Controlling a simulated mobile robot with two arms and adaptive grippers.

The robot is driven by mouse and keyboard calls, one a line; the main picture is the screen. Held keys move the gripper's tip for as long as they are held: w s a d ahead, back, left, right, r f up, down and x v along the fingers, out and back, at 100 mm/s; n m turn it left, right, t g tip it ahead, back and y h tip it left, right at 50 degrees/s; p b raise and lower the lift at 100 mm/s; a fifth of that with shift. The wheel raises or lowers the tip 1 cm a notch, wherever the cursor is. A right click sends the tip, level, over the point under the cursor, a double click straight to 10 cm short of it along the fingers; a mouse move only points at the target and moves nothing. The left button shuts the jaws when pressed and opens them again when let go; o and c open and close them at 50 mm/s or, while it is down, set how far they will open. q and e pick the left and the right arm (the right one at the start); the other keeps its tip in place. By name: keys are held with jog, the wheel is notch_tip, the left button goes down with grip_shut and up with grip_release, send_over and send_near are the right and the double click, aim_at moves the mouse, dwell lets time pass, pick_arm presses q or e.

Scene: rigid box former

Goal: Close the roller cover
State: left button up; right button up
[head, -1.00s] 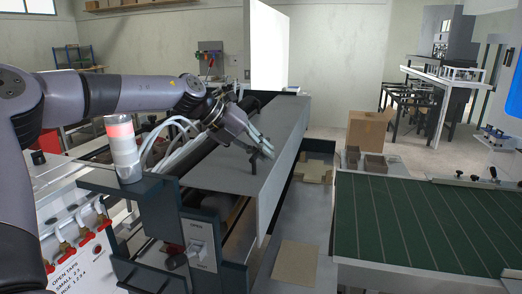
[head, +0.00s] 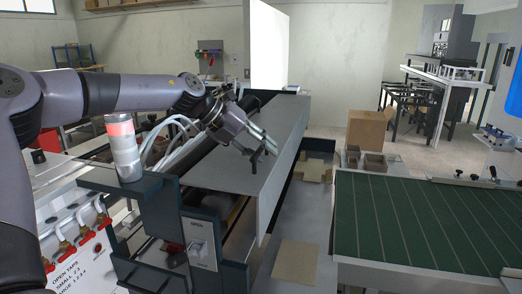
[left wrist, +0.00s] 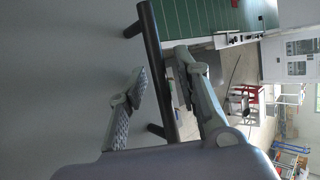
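The roller cover (head: 235,165) is a long grey panel over the machine in the middle of the head view. Its front side hangs over a gap, and brownish parts show beneath it. A dark bar handle stands on the cover; it shows as a black bar (left wrist: 159,75) in the left wrist view. My left gripper (head: 265,147) is at this handle above the cover. In the left wrist view its fingers (left wrist: 165,82) are apart, one on each side of the bar; contact is not clear. My right gripper is out of view.
A white and red signal light (head: 123,148) stands left of the cover. A green conveyor table (head: 415,220) is at the right. A cardboard box (head: 367,130) stands behind it.

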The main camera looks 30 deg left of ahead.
pick_arm(q)
jog(key=v, duration=1.2)
jog(key=shift+f, duration=0.15)
